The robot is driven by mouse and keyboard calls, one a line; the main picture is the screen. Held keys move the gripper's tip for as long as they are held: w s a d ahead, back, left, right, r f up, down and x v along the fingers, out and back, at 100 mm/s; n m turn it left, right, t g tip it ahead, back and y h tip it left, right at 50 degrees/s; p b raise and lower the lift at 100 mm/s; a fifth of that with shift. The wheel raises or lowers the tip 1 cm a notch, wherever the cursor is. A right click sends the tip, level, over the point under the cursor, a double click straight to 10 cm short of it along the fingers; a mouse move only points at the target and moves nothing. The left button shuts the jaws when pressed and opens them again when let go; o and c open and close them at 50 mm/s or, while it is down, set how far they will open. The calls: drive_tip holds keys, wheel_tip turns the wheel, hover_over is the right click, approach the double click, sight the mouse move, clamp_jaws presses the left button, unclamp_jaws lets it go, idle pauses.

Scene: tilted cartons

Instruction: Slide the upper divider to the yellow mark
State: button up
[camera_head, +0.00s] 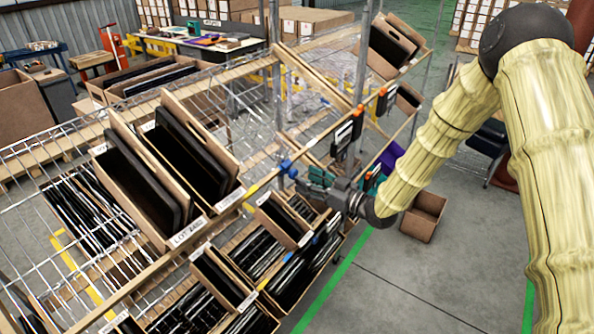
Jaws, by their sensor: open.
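A small blue piece (287,168), which looks like the upper divider, sits on the upper front rail of the wire rack. A yellow stretch (262,183) shows on that rail just left of it; I cannot tell whether this is the mark. My gripper (312,181) is open, with teal fingers pointing left toward the blue piece. It is just right of the blue piece and appears apart from it, though the exact gap is hard to judge. The fingertips are small and partly lost against the cartons behind.
Tilted cartons with dark flat items (185,155) stand on the upper shelf to the left. More cartons (285,220) fill the lower shelf below my gripper. A rack post (361,60) rises behind.

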sight(296, 174)
drive_tip(key=shift+p+x, duration=0.8)
drive_tip(key=shift+x, duration=1.6)
